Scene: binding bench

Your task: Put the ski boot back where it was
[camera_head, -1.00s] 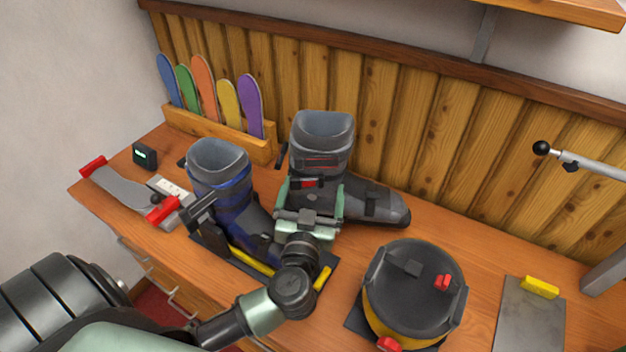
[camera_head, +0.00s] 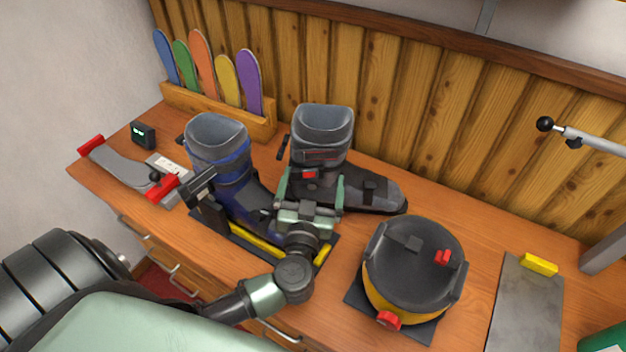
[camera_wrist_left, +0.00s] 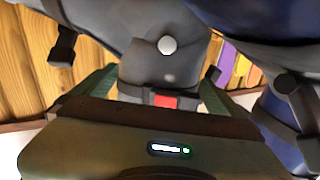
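A grey and black ski boot (camera_head: 322,150) with a red buckle stands upright behind the blue boot, toe to the right. My left gripper (camera_head: 312,192) has its green fingers on either side of the boot's shaft and is shut on it. The left wrist view also shows the boot (camera_wrist_left: 160,60) between the fingers (camera_wrist_left: 160,95). I cannot tell whether its sole touches the bench (camera_head: 440,205). A second boot, blue and grey (camera_head: 222,165), stands on a black plate with yellow strips (camera_head: 250,247), just left of the gripper. My right gripper is not in view.
A round black-and-yellow pot (camera_head: 415,265) with red knobs stands right of the wrist. A rack (camera_head: 215,108) of coloured skis is at the back left. A binding (camera_head: 125,165) lies at the left, and a grey plate (camera_head: 525,300) with a yellow block at the right.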

